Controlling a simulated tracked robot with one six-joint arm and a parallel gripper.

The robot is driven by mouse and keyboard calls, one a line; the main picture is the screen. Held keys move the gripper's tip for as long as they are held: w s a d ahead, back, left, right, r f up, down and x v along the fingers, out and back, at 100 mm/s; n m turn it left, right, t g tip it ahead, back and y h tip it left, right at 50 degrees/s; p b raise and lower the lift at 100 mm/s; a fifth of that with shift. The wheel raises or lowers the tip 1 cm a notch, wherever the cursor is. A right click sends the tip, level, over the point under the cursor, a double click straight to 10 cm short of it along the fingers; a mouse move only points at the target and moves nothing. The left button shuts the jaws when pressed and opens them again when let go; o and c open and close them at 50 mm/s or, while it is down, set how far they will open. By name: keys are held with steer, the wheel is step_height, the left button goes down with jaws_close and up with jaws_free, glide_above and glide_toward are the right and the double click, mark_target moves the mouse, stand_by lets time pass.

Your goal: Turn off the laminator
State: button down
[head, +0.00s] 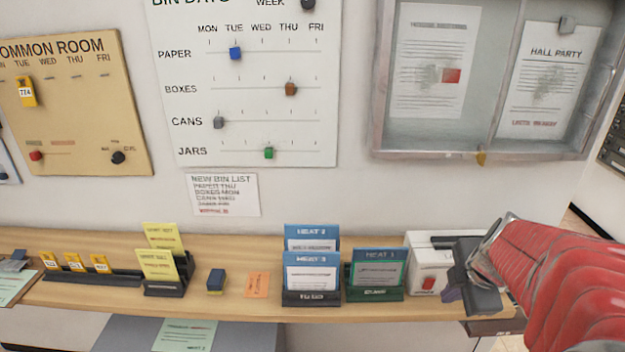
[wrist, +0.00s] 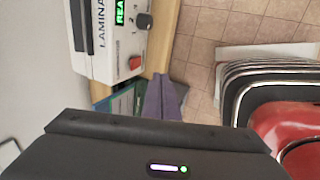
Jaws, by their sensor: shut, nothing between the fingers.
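The laminator (head: 418,257) is a white box with a dark top at the right end of the wooden shelf. A red switch (head: 428,283) sits on its front. In the wrist view the laminator (wrist: 92,62) shows at upper left, with a lit green display (wrist: 119,12), a dark knob (wrist: 144,21) and the red switch (wrist: 135,63). My gripper (head: 451,294) is in front of the laminator's right side and hides part of it. In the wrist view its purple-grey fingers (wrist: 162,96) are shut and empty, a little apart from the red switch.
On the shelf (head: 370,312) left of the laminator stand a green holder with a blue-topped card (head: 376,268) and a dark holder with blue cards (head: 311,272). A small blue block (head: 216,280) is farther left. A glass noticeboard (head: 480,75) hangs above. Tiled floor (wrist: 215,40) shows beyond the shelf.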

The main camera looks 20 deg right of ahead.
mark_target(429, 284)
steer(key=w+f, duration=0.2)
steer(key=w+d+f, duration=0.1)
steer(key=w+f, duration=0.1)
steer(key=w, duration=0.1)
steer(key=shift+d+f, duration=0.2)
steer(key=shift+f, duration=0.05)
steer(key=shift+w+d+r, duration=0.15)
steer(key=shift+w+d, duration=0.05)
steer(key=shift+w, duration=0.3)
